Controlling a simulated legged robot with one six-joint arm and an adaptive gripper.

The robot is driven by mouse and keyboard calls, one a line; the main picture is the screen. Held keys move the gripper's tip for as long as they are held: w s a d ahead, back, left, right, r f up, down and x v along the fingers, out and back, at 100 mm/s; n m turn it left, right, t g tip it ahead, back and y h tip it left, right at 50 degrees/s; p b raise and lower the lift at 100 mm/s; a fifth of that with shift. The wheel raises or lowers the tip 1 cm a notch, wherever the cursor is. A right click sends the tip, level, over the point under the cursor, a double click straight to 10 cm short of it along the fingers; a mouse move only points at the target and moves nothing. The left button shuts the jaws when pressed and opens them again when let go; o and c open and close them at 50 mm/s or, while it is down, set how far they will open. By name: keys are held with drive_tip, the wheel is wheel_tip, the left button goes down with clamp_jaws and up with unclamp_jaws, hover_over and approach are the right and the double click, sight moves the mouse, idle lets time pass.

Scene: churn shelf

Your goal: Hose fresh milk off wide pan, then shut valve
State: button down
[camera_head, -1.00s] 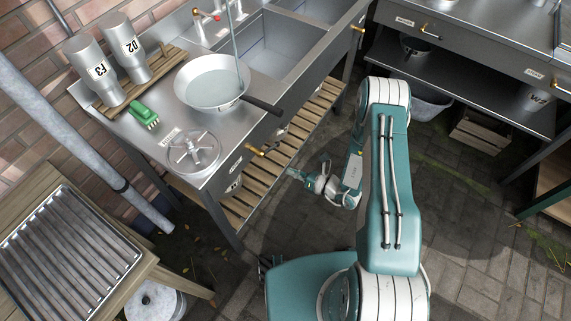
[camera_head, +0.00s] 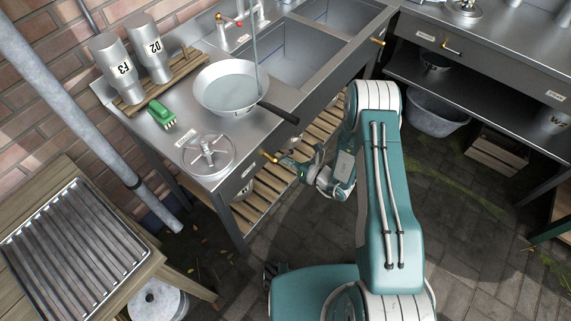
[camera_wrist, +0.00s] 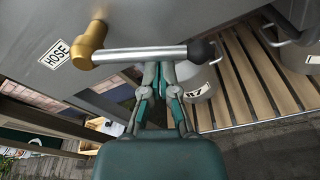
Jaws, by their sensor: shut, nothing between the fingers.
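The wide pan (camera_head: 226,92) sits on the steel counter, its dark handle pointing lower right. A pale bluish-grey layer covers its inside; I cannot tell milk from water. A thin grey-blue vertical streak (camera_head: 254,48) comes down to the pan's right side. The hose valve (camera_head: 268,157) is a brass fitting on the counter's front. In the wrist view, its brass pivot (camera_wrist: 91,44) sits beside a HOSE label (camera_wrist: 54,53), and its silver lever (camera_wrist: 140,54) points right to a black knob. My gripper (camera_wrist: 158,72) is shut and empty, fingertips just below the lever; contact is unclear.
Sink basins (camera_head: 284,52) are right of the pan. A slatted shelf (camera_wrist: 255,80) is below.

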drive_tip(key=shift+w+d+r+n, duration=0.15)
drive_tip(key=shift+w+r+n, duration=0.2)
drive_tip(key=shift+n, duration=0.55)
drive_tip(key=shift+w+d+r+n+t+h, duration=0.15)
drive_tip(key=shift+r+n+h, duration=0.05)
drive_tip(key=shift+r+n, duration=0.3)
drive_tip(key=shift+w+d+r+n+t+h, duration=0.1)
drive_tip(key=shift+d+r+n+t+h, duration=0.1)
drive_tip(key=shift+r+n, duration=0.3)
idle(0.3)
